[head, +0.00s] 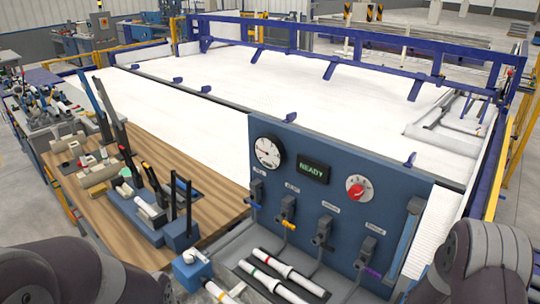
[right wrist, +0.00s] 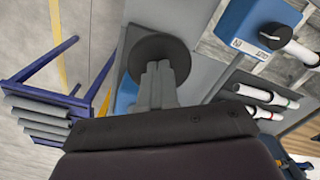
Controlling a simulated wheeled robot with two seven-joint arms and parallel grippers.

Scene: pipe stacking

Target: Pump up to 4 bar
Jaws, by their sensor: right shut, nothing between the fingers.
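A blue panel (head: 340,222) stands in the middle of the head view. It carries a round white gauge (head: 268,152), whose reading is too small to make out, a display (head: 313,170) reading READY and a red knob (head: 358,188). Several valve levers sit along its lower part, one of them yellow (head: 288,224). My right gripper (right wrist: 158,70) is shut and empty in the right wrist view. Its fingertips lie in front of a round black disc (right wrist: 160,50); I cannot tell whether they touch it. My left gripper is out of view; only the arm shows at lower left.
White tubes with coloured bands (head: 280,272) lie in a tray below the panel. A blue box (right wrist: 255,28) with small labels is at upper right in the right wrist view. A blue rack with grey pipes (right wrist: 38,122) stands at left. A wooden table (head: 150,182) holds tools.

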